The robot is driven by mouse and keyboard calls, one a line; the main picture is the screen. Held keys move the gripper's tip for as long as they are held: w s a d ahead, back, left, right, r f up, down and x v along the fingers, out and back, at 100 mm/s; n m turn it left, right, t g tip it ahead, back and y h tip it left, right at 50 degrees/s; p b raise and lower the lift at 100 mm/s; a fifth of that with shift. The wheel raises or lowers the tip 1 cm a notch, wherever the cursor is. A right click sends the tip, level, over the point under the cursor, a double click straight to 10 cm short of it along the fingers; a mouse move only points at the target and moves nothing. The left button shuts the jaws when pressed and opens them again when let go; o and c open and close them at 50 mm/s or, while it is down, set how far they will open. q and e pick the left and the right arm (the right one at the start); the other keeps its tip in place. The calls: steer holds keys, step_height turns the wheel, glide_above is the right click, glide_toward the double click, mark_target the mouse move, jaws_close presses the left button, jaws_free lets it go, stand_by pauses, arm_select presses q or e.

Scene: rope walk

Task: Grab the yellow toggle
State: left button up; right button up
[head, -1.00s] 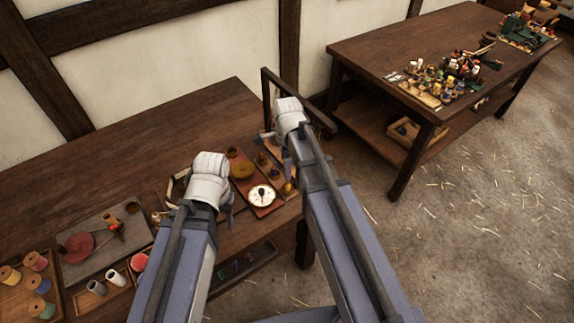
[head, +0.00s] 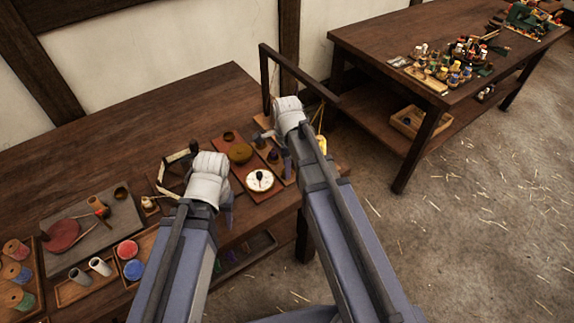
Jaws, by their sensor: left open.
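A small yellow piece, which looks like the yellow toggle (head: 320,144), shows just right of my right wrist. Thin pale cords run near it, below the dark wooden frame (head: 300,74) at the table's right end. My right arm hides part of it. My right gripper (head: 281,150) is left of the toggle, above the table's right end, its jaws mostly hidden by its wrist. My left gripper (head: 228,212) is open near the table's front edge, left of the white dial (head: 260,180) and well apart from the toggle.
The brown table (head: 110,135) carries a grey board (head: 85,235) with a red disc, and trays of spools (head: 18,275) at left. A second table (head: 385,45) with many small bottles stands at back right. The strawed floor (head: 450,200) is open.

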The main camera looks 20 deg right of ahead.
jaws_close()
arm_select(q)
step_height(320, 180, up, 8)
steer(key=p, duration=0.8)
arm_select(e)
step_height(320, 180, up, 8)
arm_select(q)
steer(key=shift+r, duration=0.1)
